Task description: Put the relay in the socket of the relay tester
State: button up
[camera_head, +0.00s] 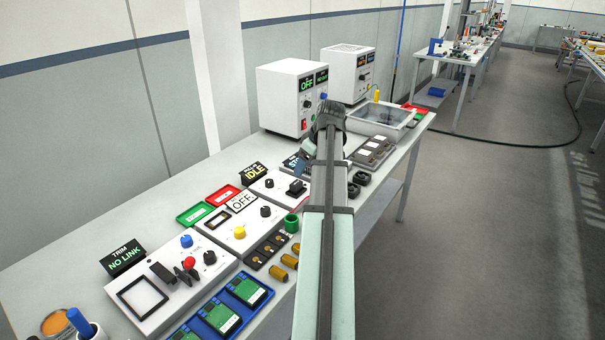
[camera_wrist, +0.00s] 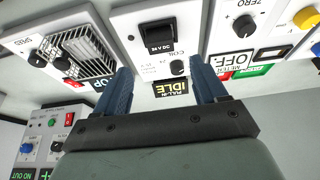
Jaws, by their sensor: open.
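The relay tester (camera_wrist: 125,38) is a white panel with a knob and an IDLE display (camera_wrist: 172,88). It also shows mid-bench in the head view (camera_head: 265,185), partly behind my arm. The relay (camera_wrist: 158,36), a black block marked 24 V DC, stands in the tester's socket area; I cannot tell how fully it is seated. It also shows in the head view (camera_head: 297,187). My gripper (camera_wrist: 161,66) is open, its two blue fingers apart with nothing between them. The relay appears beyond the fingertips, apart from them. In the head view my arm hides most of the gripper.
A panel with a grille (camera_wrist: 85,50) and a ZERO meter panel (camera_wrist: 232,22) flank the tester. Green (camera_head: 194,214) and red (camera_head: 223,195) trays lie behind the meter. White power units (camera_head: 290,95) stand at the back. Black blocks (camera_head: 361,178) sit near the front edge.

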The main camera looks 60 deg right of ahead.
jog(key=shift+v, duration=1.7)
